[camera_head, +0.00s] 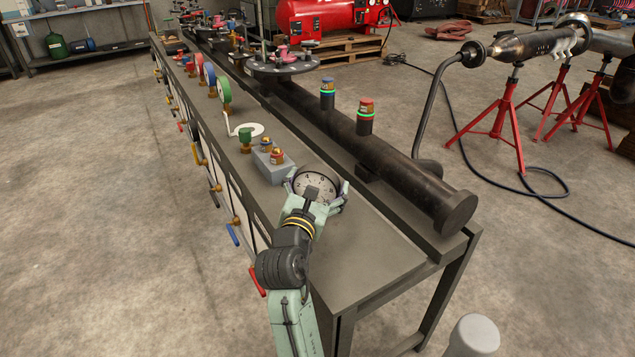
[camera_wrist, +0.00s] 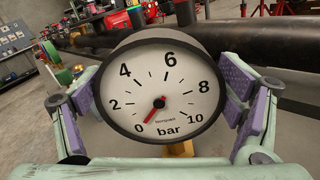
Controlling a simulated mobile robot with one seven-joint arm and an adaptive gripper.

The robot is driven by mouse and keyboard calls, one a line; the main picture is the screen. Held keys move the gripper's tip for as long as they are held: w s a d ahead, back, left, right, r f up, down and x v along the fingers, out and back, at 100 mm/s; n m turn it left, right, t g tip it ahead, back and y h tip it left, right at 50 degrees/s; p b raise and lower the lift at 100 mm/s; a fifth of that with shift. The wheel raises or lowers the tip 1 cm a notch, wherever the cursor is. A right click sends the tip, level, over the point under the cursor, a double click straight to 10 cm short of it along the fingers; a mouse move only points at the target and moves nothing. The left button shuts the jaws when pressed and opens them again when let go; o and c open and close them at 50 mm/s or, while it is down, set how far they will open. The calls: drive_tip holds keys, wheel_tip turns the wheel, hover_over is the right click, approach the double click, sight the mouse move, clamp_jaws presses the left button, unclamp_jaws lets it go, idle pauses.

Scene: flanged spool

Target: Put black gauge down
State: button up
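The black gauge (camera_head: 318,184) has a black rim and a white dial. In the wrist view, its dial (camera_wrist: 160,95) faces me, reads 0 to 10 bar, and has a red needle near 0. A bit of brass stem (camera_wrist: 179,149) shows below it. My gripper (camera_head: 318,190) has its purple-padded fingers against the left and right sides of the gauge. The gauge is over the right part of the workbench (camera_head: 365,265). Whether its underside touches the bench is hidden.
A grey block with brass fittings (camera_head: 271,163) stands just left of the gauge. A green-capped fitting (camera_head: 245,138) is beyond it. A thick dark pipe (camera_head: 390,160) runs along the bench's far side. Bare benchtop lies at the near right end.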

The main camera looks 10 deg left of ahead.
drive_tip(key=shift+o, duration=1.1)
drive_tip(key=shift+r, duration=0.1)
drive_tip(key=s+p, duration=0.3)
drive_tip(key=s, duration=0.9)
drive_tip(key=shift+r, duration=0.1)
